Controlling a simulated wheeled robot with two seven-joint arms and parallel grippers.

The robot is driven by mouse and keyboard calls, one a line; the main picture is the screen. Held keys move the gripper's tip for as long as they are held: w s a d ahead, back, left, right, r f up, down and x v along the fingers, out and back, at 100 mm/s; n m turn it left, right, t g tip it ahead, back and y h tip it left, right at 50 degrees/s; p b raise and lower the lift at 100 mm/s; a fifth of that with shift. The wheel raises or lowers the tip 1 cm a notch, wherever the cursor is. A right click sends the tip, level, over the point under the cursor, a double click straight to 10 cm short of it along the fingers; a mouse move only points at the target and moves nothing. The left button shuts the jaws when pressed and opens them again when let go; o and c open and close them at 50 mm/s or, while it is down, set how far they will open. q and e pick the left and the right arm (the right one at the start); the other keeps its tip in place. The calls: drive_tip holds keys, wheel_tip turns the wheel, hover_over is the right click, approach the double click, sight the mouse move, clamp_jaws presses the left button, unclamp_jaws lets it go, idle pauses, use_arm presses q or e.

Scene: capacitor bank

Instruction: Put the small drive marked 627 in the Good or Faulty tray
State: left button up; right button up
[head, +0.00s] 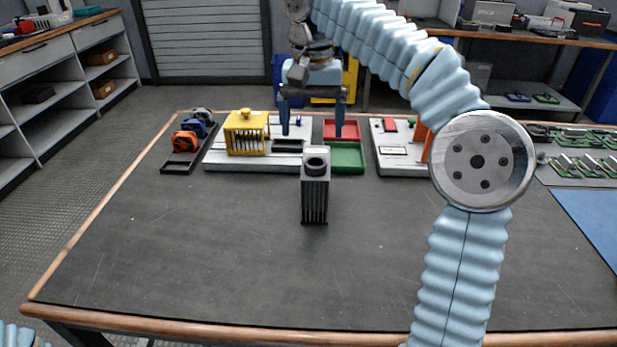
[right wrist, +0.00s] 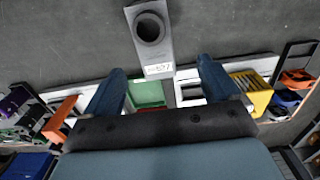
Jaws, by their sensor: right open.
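The small drive (head: 314,199) is a grey finned block with a round black ring on top, standing upright on the dark table. In the right wrist view the drive (right wrist: 158,54) shows a white label whose number seems to read 627. My right gripper (head: 312,131) is open and empty, fingers down, behind the drive in the head view. In the right wrist view my right gripper (right wrist: 158,74) has its fingers apart, with the drive beyond and between them. A red tray (head: 342,125) and a green tray (head: 346,160) lie behind the drive; no Good or Faulty wording is readable. My left gripper is out of view.
A grey board with a yellow slotted housing (head: 247,133) stands left of the trays. A black rack (head: 178,166) with orange and blue parts is further left. A white panel (head: 396,163) lies right of the trays. The front of the table is clear.

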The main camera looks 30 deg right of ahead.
sight(312, 151)
wheel_tip(312, 151, down, 6)
drive_tip(key=shift+f+b, duration=0.1)
drive_tip(key=shift+b, duration=0.45)
drive_tip(key=f, duration=0.2)
drive_tip(key=s+f+b, duration=0.1)
drive_tip(key=f, duration=0.2)
drive_tip(key=shift+d+f, duration=0.1)
drive_tip(key=shift+f, duration=0.1)
drive_tip(key=shift+r, duration=0.1)
clamp_jaws()
